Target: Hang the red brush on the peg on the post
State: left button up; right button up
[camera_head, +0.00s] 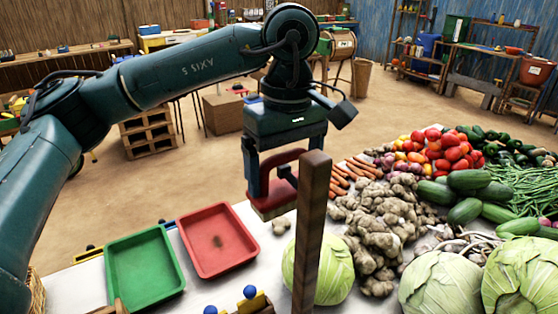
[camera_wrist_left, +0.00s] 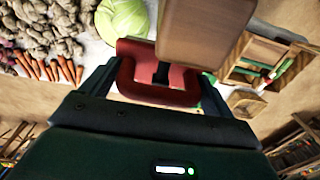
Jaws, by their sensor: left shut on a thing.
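The red brush (camera_head: 270,204) hangs from my left gripper (camera_head: 278,182), which is shut on it above the table. It also shows in the left wrist view (camera_wrist_left: 142,92), between the fingers. The brown wooden post (camera_head: 308,235) stands upright just in front of the brush in the head view and hides its right part. In the left wrist view the post (camera_wrist_left: 205,32) overlaps the brush's edge. I cannot make out the peg clearly, nor whether brush and post touch. My right gripper is not in view.
A green tray (camera_head: 112,245) and a red tray (camera_head: 237,268) lie left of the post. Cabbages (camera_head: 340,272), ginger (camera_head: 380,225), carrots and other vegetables crowd the table to the right. Blue-knobbed pieces (camera_head: 250,292) stand at the front, near the post.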

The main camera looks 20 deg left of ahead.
pick_arm(q)
jog(key=shift+s+d, duration=0.3)
jog(key=shift+d, duration=0.1)
jog(key=shift+s+d+f+b, duration=0.25)
jog(key=shift+d+f+b, duration=0.05)
jog(key=shift+f+b, duration=0.1)
jog(key=shift+s+d+f, duration=0.1)
jog(key=shift+d, duration=0.05)
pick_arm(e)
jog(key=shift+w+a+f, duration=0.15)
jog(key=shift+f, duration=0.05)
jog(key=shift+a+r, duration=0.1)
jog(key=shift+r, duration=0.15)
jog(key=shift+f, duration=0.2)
pick_arm(q)
jog(key=o, duration=0.9)
